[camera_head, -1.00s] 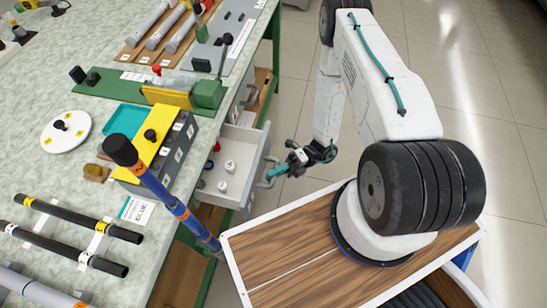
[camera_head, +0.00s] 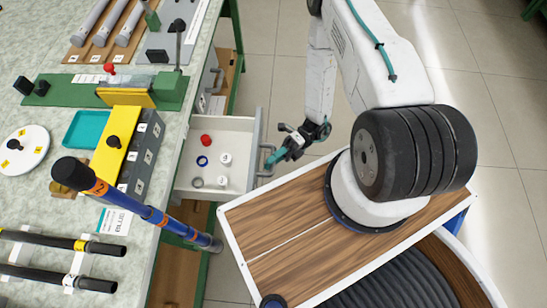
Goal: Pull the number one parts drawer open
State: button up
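The open parts drawer (camera_head: 238,125) is a pale grey box sticking out from under the bench, with its front panel facing right. Inside lie a red cap, a blue ring, a grey ring and white cylindrical parts. Its handle (camera_head: 266,172) is a grey bar on the front panel. My gripper (camera_head: 271,158), with teal fingertips, is at the handle and appears closed around it; the fingertips are small and partly overlap the bar. No number on this drawer is readable.
A shut drawer front (camera_head: 208,82) shows farther back. A blue rod (camera_head: 150,215) with a black end leans over the bench edge, near the drawer. My wooden deck lies in front. The tiled floor (camera_head: 285,85) right of the drawer is clear.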

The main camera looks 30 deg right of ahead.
jog(key=v, duration=0.8)
jog(key=shift+a, duration=0.1)
dwell(0.6)
